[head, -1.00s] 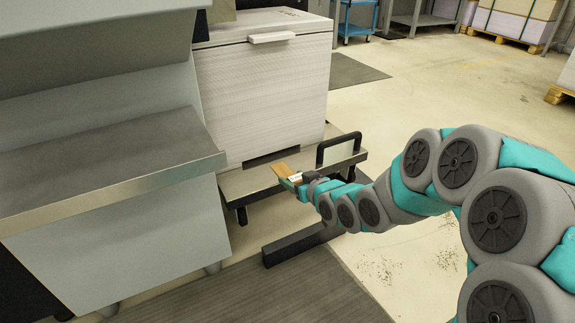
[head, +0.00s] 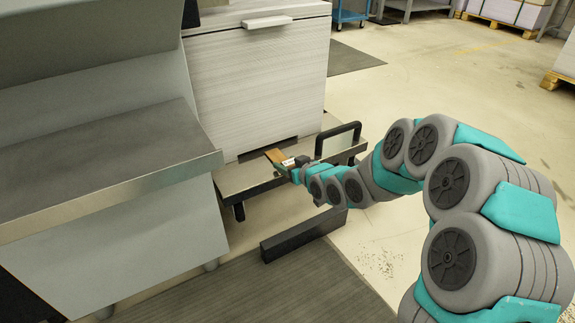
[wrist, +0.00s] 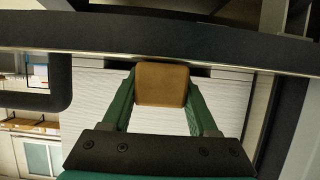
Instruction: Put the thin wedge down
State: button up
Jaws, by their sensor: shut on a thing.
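The thin wedge (head: 276,156) is a small brown, wood-coloured piece. My gripper (head: 286,165) is shut on it, near the front of the low metal platform (head: 236,179) and below the white stack. In the wrist view the wedge (wrist: 161,84) sits between the two green fingers of my gripper (wrist: 161,92), its far end close to the dark edge of the platform. The head view does not clearly show whether the wedge touches the platform.
A tall white stack (head: 262,85) with a white bar on top stands on the platform. A black handle (head: 338,140) rises at the platform's right. A grey machine table (head: 100,150) is at left. A black beam (head: 302,235) lies on the floor in front.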

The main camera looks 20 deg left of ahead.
jog(key=shift+f, duration=0.1)
jog(key=o, duration=1.4)
jog(key=shift+d+r, duration=0.1)
jog(key=shift+r, duration=0.1)
jog(key=p+v, duration=0.1)
jog(key=v, duration=1)
jog(key=shift+s+d+r, duration=0.2)
jog(key=shift+s, duration=0.1)
